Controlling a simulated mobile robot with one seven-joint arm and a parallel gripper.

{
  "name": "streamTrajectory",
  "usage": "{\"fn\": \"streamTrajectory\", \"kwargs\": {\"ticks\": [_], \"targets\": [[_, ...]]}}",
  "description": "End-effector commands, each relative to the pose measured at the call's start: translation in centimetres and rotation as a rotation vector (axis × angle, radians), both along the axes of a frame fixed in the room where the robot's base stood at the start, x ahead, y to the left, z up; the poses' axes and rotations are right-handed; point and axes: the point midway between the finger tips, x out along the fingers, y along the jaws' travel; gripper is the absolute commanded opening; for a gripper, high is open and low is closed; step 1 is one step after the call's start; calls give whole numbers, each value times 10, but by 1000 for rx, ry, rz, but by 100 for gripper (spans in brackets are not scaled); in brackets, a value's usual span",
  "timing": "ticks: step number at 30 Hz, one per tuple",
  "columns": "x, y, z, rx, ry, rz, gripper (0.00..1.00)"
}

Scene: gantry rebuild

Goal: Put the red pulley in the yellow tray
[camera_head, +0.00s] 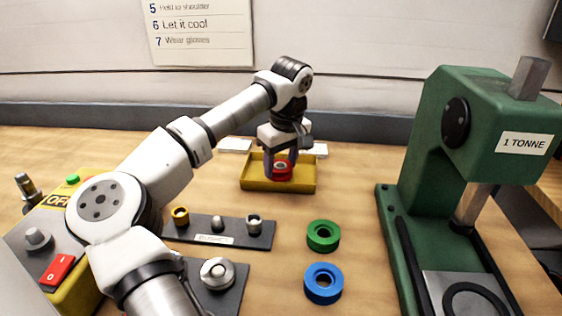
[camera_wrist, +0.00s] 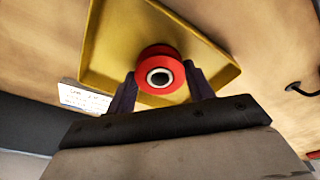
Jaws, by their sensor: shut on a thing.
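The red pulley (camera_head: 283,171) is between the fingers of my gripper (camera_head: 282,165), which is shut on it. In the wrist view the red pulley (camera_wrist: 160,75) shows its pale hub and dark bore, with a dark finger of my gripper (camera_wrist: 159,88) on each side. The yellow tray (camera_head: 250,184) is at the back middle of the bench, and the pulley is over or within it. In the wrist view the yellow tray (camera_wrist: 110,40) lies behind the pulley. I cannot tell whether the pulley touches the tray floor.
A green pulley (camera_head: 323,236) and a blue pulley (camera_head: 323,283) lie in front of the tray. A dark bushing rack (camera_head: 225,236) is at left. A green press (camera_head: 420,165) stands at right. A yellow control box (camera_head: 75,290) is at front left.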

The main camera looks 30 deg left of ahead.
Motion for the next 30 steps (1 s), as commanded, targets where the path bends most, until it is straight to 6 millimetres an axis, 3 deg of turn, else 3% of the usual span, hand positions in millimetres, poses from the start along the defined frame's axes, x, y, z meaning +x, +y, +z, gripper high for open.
{"fn": "streamTrajectory", "kwargs": {"ticks": [4, 5, 9, 20, 23, 30], "targets": [[0, 0, -4, 0, 0, 0, 26], [0, 0, -3, 0, 1, 0, 56], [0, 0, -3, 0, 1, 0, 74], [0, 0, 3, 1, 0, 0, 74], [-1, -2, 15, 2, 0, 0, 74], [-3, -10, 67, 4, -1, -1, 74]]}}
